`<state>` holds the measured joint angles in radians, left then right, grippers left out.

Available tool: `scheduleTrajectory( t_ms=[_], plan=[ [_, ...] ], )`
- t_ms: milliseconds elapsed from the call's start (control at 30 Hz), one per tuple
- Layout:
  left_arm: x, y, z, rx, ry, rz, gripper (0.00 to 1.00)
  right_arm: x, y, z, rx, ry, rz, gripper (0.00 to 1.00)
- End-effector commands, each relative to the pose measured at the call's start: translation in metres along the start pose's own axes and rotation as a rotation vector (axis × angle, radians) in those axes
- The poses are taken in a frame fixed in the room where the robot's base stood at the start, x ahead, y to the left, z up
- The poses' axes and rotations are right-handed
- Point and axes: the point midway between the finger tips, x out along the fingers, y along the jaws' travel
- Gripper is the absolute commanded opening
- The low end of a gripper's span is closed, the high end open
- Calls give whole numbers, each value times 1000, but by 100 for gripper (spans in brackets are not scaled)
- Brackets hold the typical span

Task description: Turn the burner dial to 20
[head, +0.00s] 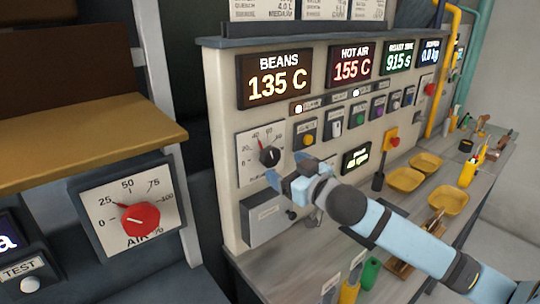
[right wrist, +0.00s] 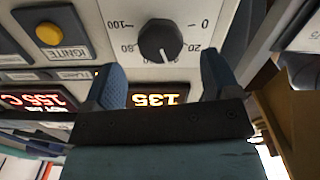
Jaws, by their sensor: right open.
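The burner dial (head: 269,156) is a black knob on a white scale plate on the panel, below the BEANS display. It shows upside down in the right wrist view (right wrist: 160,40), with numbers from 0 to 100 around it. A pale mark on the knob points roughly toward the upper middle of the scale; the exact reading is unclear. My right gripper (head: 288,173) is open and empty, just below and right of the dial in the head view. In the wrist view the dial lies between and beyond its two fingers, apparently apart from them. My left gripper is not in view.
A red AIR dial (head: 140,219) is on a separate panel at left. The yellow IGNITE button (right wrist: 48,34) sits beside the burner dial. A grey box (head: 265,218) juts out below it. Yellow trays (head: 405,179) and tools lie on the counter at right.

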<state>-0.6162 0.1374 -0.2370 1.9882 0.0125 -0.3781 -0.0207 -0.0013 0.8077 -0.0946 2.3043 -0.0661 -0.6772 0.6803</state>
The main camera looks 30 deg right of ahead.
Motion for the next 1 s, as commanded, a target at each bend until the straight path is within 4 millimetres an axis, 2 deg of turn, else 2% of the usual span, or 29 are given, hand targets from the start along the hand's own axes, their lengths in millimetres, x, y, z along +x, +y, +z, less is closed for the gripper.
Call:
scheduleTrajectory(
  t_ms=[100,333,500,767,867,1000],
  plan=[
    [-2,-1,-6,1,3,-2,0,23,1,-3,1,1,1,82],
    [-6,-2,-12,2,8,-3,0,54,0,-1,1,0,0,82],
    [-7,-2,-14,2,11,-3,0,63,0,0,1,0,0,82],
    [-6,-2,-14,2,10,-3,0,64,0,0,0,0,-1,82],
    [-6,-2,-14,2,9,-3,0,64,0,0,0,0,0,63],
    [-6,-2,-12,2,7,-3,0,64,0,0,0,0,0,33]
  ],
)
